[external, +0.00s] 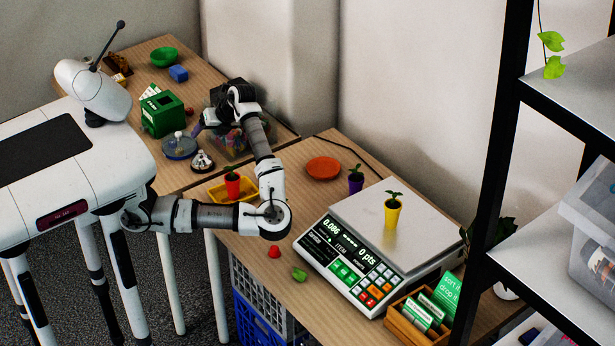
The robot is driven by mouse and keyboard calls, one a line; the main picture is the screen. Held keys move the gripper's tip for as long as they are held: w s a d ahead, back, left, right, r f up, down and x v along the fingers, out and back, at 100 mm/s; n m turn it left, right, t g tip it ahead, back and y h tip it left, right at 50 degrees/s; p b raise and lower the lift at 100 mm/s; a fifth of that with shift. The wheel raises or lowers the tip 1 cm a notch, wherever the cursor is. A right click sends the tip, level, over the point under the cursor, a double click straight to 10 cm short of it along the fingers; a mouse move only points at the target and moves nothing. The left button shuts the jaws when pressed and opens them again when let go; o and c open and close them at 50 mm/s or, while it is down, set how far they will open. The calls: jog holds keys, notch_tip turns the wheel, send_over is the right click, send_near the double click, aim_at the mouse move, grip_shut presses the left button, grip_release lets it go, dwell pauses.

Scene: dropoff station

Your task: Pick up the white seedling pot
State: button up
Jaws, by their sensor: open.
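I cannot make out a white seedling pot with certainty. Small seedling pots in view are a red one (232,186) in a yellow tray, a purple one (355,184) behind the scale, and a yellow one (392,215) on the scale plate. A white pot (506,291) shows partly at the right, below dark leaves and behind a green sign; I cannot tell if it is a seedling pot. My gripper (203,122) is over the left table by a clear bin, small and partly hidden by my wrist. It is open, and I see nothing held.
A scale (345,265) fills much of the right table. A wooden card box (412,322) and green sign (446,300) stand in front. An orange plate (323,168) lies behind. A green box (162,114) and clear bin (232,147) stand on the left table. A black-framed shelf (545,245) rises at right.

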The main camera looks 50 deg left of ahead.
jog(key=w+d+f+m+t+h+b, duration=0.1)
jog(key=w+d+f+m+h, duration=0.25)
jog(key=d, duration=0.85)
jog(key=w+d+f+m+t+h, duration=0.2)
jog(key=w+d+h, duration=0.25)
jog(key=d, duration=0.65)
jog(key=shift+y, duration=0.5)
jog(key=f, duration=0.7)
jog(key=shift+d+f, duration=0.15)
jog(key=shift+d, duration=0.2)
jog(key=shift+d+f+p, duration=0.25)
jog(key=shift+f+p, duration=0.1)
jog(key=shift+f, duration=1.1)
jog(key=shift+d+f+p, duration=0.2)
jog(key=shift+f+p, duration=0.15)
jog(key=shift+f, duration=1.1)
jog(key=c, duration=1.1)
